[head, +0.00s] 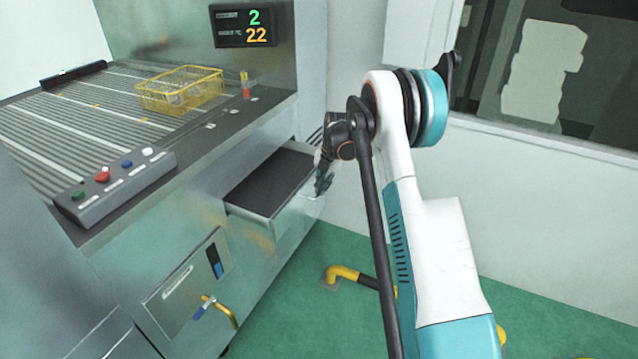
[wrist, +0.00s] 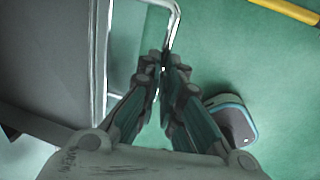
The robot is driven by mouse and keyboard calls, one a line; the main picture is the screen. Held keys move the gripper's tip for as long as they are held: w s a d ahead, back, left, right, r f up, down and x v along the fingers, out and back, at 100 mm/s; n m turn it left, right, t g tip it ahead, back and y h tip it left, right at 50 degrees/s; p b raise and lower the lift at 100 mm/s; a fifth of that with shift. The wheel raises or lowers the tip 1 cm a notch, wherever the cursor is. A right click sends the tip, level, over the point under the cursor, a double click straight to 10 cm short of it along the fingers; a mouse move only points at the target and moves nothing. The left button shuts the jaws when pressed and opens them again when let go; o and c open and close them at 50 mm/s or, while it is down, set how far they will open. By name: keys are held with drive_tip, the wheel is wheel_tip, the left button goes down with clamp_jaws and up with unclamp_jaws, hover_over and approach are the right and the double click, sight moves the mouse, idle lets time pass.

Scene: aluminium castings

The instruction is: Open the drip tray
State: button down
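The drip tray (head: 262,214) is a metal drawer with a dark inside, standing well out from the side of the machine in the head view. In the wrist view the tray (wrist: 97,60) fills the left side. Its bright bar handle (wrist: 177,22) runs down between my fingertips. My gripper (wrist: 164,66) has its fingers drawn close together with the handle bar between them. In the head view my gripper (head: 320,186) is at the tray's outer end, and the exact contact is too small to see.
A control box with buttons (head: 115,185) and a yellow wire basket (head: 180,88) are on the machine top. A valve with a yellow pipe (head: 222,311) sticks out below. A yellow floor pipe (head: 343,272) stands near the wall.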

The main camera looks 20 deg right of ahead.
drive_tip(key=shift+s+d, duration=0.3)
drive_tip(key=shift+s, duration=0.15)
drive_tip(key=c, duration=1.7)
unclamp_jaws()
drive_tip(key=shift+f, duration=0.1)
drive_tip(key=shift+w, duration=0.1)
wheel_tip(320, 180, up, 16)
drive_tip(key=s+d+p, duration=0.1)
drive_tip(key=s+p, duration=0.1)
drive_tip(key=p, duration=0.5)
drive_tip(key=shift+d+f+p, duration=0.2)
drive_tip(key=shift+d+p, duration=0.1)
drive_tip(key=shift+d, duration=0.05)
drive_tip(key=shift+s+r, duration=0.1)
wheel_tip(320, 180, up, 12)
drive_tip(key=s+d, duration=0.1)
drive_tip(key=shift+s+d+f, duration=0.2)
drive_tip(key=shift+s, duration=0.15)
